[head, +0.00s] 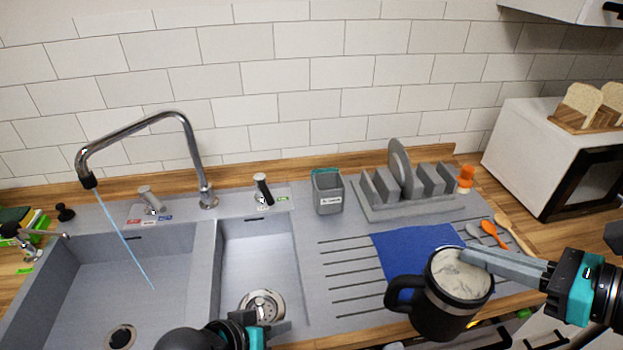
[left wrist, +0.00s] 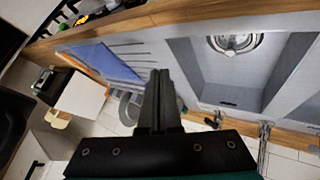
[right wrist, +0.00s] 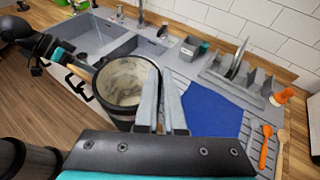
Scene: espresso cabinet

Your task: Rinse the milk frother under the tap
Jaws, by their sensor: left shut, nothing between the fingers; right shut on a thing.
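The milk frother (head: 440,318) is a dark jug with a black handle on its left and a whitish, milky-looking inside. My right gripper (head: 478,260) is shut on its rim and holds it in front of the blue cloth. The right wrist view shows the frother (right wrist: 112,112) at the fingertips, with its mouth facing the camera. The tap (head: 182,125) is a tall chrome spout, and a thin blue stream (head: 125,240) runs from it into the left basin (head: 85,285). My left gripper (head: 283,328) is shut and empty, low over the front of the right basin.
The right basin (head: 232,260) has a metal drain. A blue cloth (head: 395,250) lies on the ridged drainboard. A grey holder (head: 327,195), a dish rack (head: 375,212) and spoons (head: 510,230) stand or lie behind and beside it. A microwave (head: 525,150) is at the right.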

